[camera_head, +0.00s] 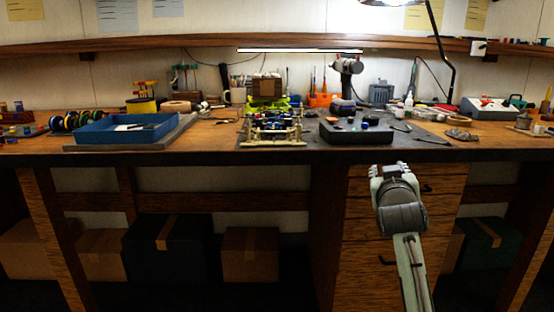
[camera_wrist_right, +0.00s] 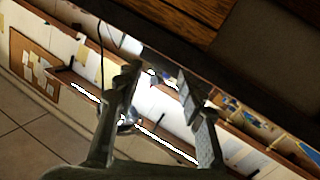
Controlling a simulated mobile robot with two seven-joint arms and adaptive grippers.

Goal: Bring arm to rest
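My right arm (camera_head: 412,270) comes up from the bottom right of the head view, in front of the bench drawers. Its gripper (camera_head: 388,169) is just below the bench's front edge and seems apart from it. In the right wrist view the two fingers of this gripper (camera_wrist_right: 158,78) stand apart with nothing held between them. That view is tilted, with floor tiles at lower left and the bench area beyond the fingers. My left arm and gripper are not in view.
The workbench (camera_head: 450,153) spans the view. On it are a blue tray (camera_head: 90,132), a car chassis (camera_head: 273,131) and a black box (camera_head: 356,132). Drawers (camera_head: 365,270) are behind my right arm. Boxes (camera_head: 250,255) sit under the bench.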

